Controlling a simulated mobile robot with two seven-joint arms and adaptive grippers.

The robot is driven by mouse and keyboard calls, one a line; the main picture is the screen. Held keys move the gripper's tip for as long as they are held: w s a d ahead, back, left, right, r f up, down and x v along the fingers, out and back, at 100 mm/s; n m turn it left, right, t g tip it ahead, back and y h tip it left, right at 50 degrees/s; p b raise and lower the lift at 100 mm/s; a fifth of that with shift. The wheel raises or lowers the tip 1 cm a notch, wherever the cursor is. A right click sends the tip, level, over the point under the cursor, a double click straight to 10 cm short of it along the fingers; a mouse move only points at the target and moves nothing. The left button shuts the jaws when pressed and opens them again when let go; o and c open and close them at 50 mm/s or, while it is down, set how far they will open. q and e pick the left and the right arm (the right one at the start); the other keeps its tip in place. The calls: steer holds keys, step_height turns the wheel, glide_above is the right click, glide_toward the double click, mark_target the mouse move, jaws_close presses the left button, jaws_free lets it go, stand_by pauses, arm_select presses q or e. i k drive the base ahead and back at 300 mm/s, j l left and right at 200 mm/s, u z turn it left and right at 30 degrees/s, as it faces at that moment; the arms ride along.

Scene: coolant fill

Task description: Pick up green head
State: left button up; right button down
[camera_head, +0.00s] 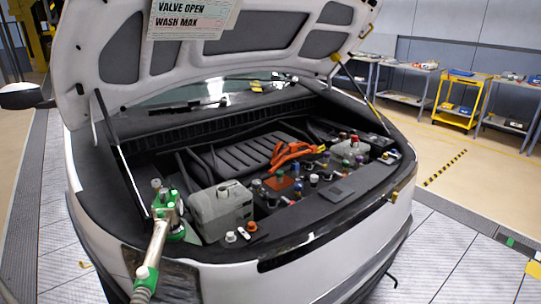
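What the green head rests on is hard to tell.
A white car with its hood (130,48) raised fills the middle. A grey tank (219,207) stands right of the green head, with several caps and orange cables (292,152) beyond. A hanging sign (190,18) is at the top. Tables and a yellow cart (459,100) stand back right.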

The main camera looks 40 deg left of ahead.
mark_target(170, 229)
steer(key=u, duration=3.2)
steer(key=z, duration=1.3)
steer(key=i+l, duration=0.45)
steer(key=l, duration=0.1)
